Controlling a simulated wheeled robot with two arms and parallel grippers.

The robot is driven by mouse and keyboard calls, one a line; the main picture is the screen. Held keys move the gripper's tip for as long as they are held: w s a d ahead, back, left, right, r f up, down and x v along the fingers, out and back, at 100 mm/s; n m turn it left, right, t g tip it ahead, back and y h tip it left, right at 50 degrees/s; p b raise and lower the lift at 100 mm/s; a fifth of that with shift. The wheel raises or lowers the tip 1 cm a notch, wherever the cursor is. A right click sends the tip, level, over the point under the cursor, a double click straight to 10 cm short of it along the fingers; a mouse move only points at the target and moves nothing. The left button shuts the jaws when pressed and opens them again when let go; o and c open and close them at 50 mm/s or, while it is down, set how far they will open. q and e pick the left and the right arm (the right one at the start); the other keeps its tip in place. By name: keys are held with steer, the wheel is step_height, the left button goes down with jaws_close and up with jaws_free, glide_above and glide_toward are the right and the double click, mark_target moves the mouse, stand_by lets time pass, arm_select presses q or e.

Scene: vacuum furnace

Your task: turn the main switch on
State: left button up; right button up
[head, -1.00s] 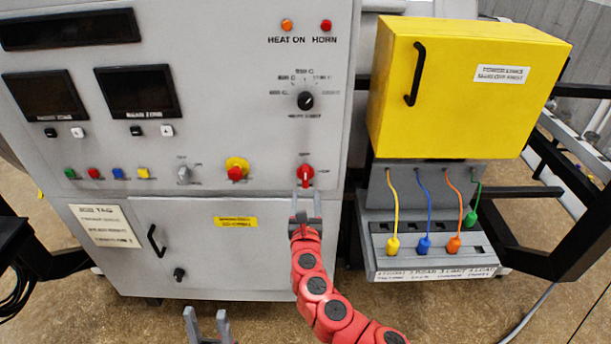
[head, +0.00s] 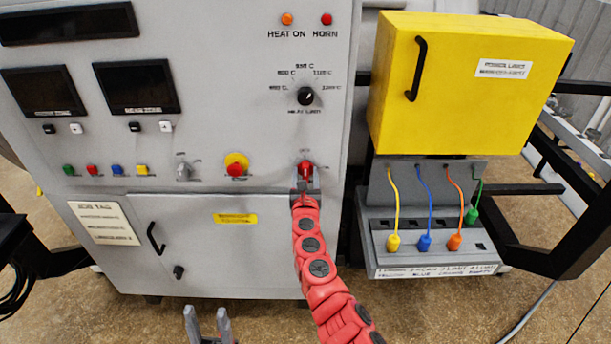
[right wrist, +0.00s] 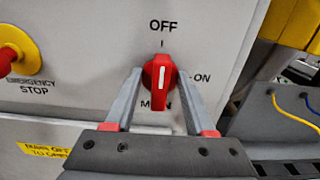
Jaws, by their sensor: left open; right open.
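The main switch is a red rotary knob (head: 305,168) low on the right of the grey furnace panel. In the right wrist view the knob (right wrist: 160,78) has its white line upright, towards the OFF label (right wrist: 163,26); an ON label (right wrist: 202,78) is to its right. My right gripper (head: 305,181) is at the knob. In the right wrist view its open fingers (right wrist: 160,82) are on either side of the knob; I cannot tell whether they touch it. My left gripper (head: 207,315) is open and empty at the bottom of the head view, away from the panel.
A yellow-ringed emergency stop (head: 236,167) is left of the switch. A yellow box (head: 465,90) and a grey shelf with coloured cables (head: 430,264) stand to the right. A grey door with a black handle (head: 155,238) is below the panel.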

jaws_close()
steer(key=shift+d+m, duration=0.1)
steer(key=shift+m, duration=0.2)
stand_by(0.3)
steer(key=m+b, duration=0.1)
steer(key=m, duration=0.3)
steer(key=shift+d+m+b, duration=0.15)
steer(key=shift+m+b, duration=0.2)
steer(key=shift+m, duration=0.05)
steer(key=m, duration=0.1)
steer(key=m+b, duration=0.1)
steer(key=m, duration=0.1)
steer(key=m+b, duration=0.1)
steer(key=shift+d+f, duration=0.1)
steer(key=shift+f, duration=0.15)
steer(key=m+b, duration=0.4)
steer(key=m, duration=0.1)
steer(key=shift+d+f+m, duration=0.1)
steer(key=shift+f+m, duration=0.1)
steer(key=shift+m, duration=0.1)
steer(key=shift+m+b, duration=1.5)
